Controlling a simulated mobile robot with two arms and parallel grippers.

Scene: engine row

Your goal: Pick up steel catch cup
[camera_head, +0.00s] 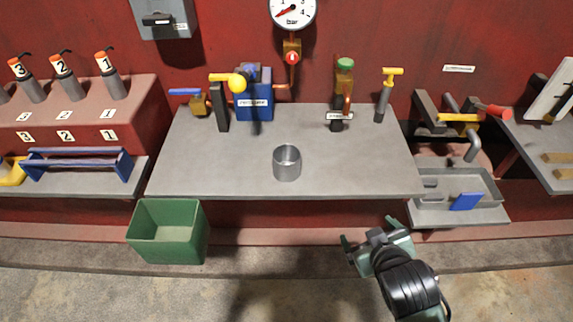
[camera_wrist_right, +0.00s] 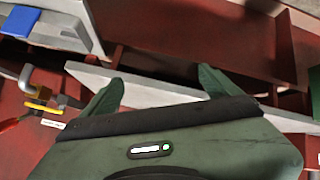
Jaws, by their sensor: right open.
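The steel catch cup (camera_head: 287,163) stands upright on the grey bench top (camera_head: 230,182), near its front middle. It is a plain grey cylinder, open at the top. My right gripper (camera_head: 368,230) is below and to the right of the cup in the head view, in front of the bench's front edge and apart from the cup. Its jaws are open and empty. In the right wrist view, the two green fingers of the right gripper (camera_wrist_right: 160,88) stand wide apart with nothing between them. The cup does not show in the wrist view. My left gripper is not in view.
A green bin (camera_head: 167,232) stands below the bench's front left. A grey tray with a blue block (camera_head: 466,201) is at right. The bench around the cup is clear.

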